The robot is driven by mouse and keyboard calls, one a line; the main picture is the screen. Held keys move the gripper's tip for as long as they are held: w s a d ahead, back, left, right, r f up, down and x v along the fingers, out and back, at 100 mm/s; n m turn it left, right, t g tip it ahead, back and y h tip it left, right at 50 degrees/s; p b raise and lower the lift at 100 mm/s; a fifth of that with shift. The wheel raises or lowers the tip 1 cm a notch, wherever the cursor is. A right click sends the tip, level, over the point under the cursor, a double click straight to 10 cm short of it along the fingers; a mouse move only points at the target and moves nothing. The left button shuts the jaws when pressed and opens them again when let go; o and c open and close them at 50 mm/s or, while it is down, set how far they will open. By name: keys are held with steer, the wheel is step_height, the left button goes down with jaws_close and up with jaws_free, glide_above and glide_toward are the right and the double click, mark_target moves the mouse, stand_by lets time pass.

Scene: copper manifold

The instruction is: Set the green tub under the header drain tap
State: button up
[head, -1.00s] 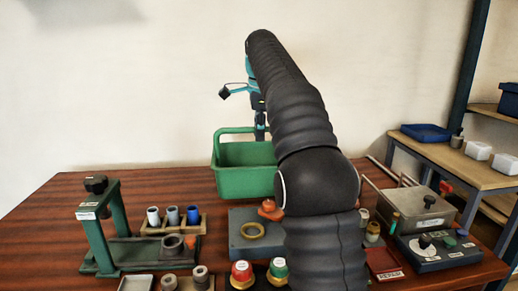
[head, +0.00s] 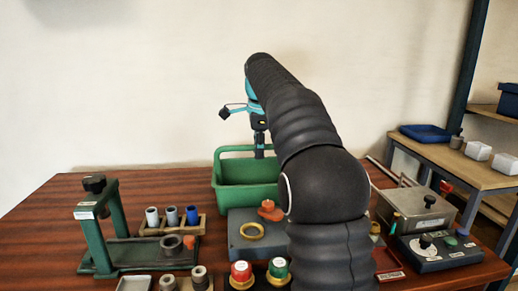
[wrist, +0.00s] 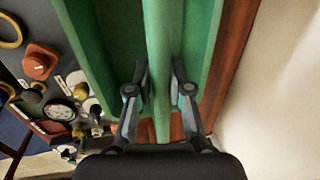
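The green tub (head: 250,173) is upright at the far middle of the table, behind a grey plate. My gripper (head: 260,145) is at its raised handle. In the wrist view, the gripper fingers (wrist: 160,82) are shut around the green handle bar (wrist: 159,115), one on each side. Part of the tub's inside (wrist: 112,45) shows below the handle. An orange knob (head: 269,210) sits on the grey plate; it also shows in the wrist view (wrist: 40,63). I cannot tell whether it is the header drain tap. My arm hides much of the area right of it.
The grey plate (head: 240,243) bears a yellow ring (head: 251,231). A pressure gauge (wrist: 59,111) shows near the knob. A green press stand (head: 100,240) and a rack of cylinders (head: 180,225) are at left. A metal box (head: 422,212) is at right. The table's far left is clear.

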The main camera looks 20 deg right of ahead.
steer(key=shift+o, duration=1.2)
step_height(320, 180, up, 12)
steer(key=s, duration=0.2)
steer(key=shift+s+a+p, duration=0.15)
steer(key=shift+a+p, duration=0.05)
steer(key=shift+p, duration=0.2)
